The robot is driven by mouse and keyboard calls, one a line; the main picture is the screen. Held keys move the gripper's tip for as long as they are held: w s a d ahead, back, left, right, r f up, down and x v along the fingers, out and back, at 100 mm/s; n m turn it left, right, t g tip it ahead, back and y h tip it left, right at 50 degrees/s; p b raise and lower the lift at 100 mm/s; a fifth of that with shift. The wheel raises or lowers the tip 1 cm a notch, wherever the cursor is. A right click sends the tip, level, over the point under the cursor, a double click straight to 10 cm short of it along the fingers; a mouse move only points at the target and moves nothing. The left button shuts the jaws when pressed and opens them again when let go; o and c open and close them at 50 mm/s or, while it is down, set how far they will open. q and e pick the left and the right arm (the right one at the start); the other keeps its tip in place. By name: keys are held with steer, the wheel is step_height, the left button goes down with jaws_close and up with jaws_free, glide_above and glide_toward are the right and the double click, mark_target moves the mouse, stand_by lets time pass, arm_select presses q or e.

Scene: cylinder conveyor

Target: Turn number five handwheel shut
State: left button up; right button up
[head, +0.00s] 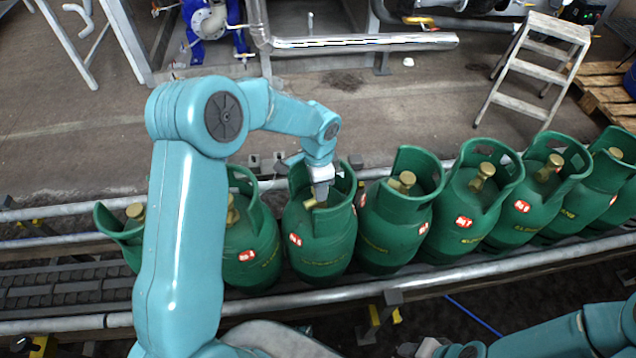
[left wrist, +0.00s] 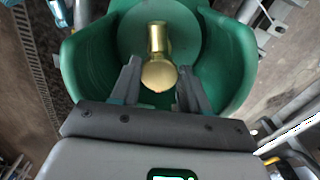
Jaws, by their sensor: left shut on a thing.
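A row of green gas cylinders with brass valves stands upright on the conveyor. My left gripper (head: 319,190) points down inside the collar of one green cylinder (head: 322,250), third from the left in the head view. In the left wrist view my left gripper (left wrist: 158,92) has its fingers on either side of the round brass handwheel (left wrist: 159,75), and it is shut on it. The brass valve body (left wrist: 157,38) lies just beyond. In the head view the gripper hides most of this valve. The red-and-white labels are too small to read as numbers. Part of my right arm shows at lower right; its fingers are not clear.
Neighbouring cylinders (head: 395,225) (head: 248,250) stand close on both sides, with raised collars. Metal rails (head: 470,278) run along the conveyor (head: 60,290). Behind are a step stool (head: 535,72), a pallet (head: 605,95) and a blue pump (head: 212,25). The floor between is mostly clear.

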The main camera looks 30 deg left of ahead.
arm_select(q)
steer(key=shift+w, duration=0.1)
stand_by(0.4)
steer(key=o, duration=1.1)
steer(key=shift+f, duration=0.1)
steer(key=shift+c, duration=0.2)
step_height(320, 180, up, 16)
steer(key=shift+r, duration=0.2)
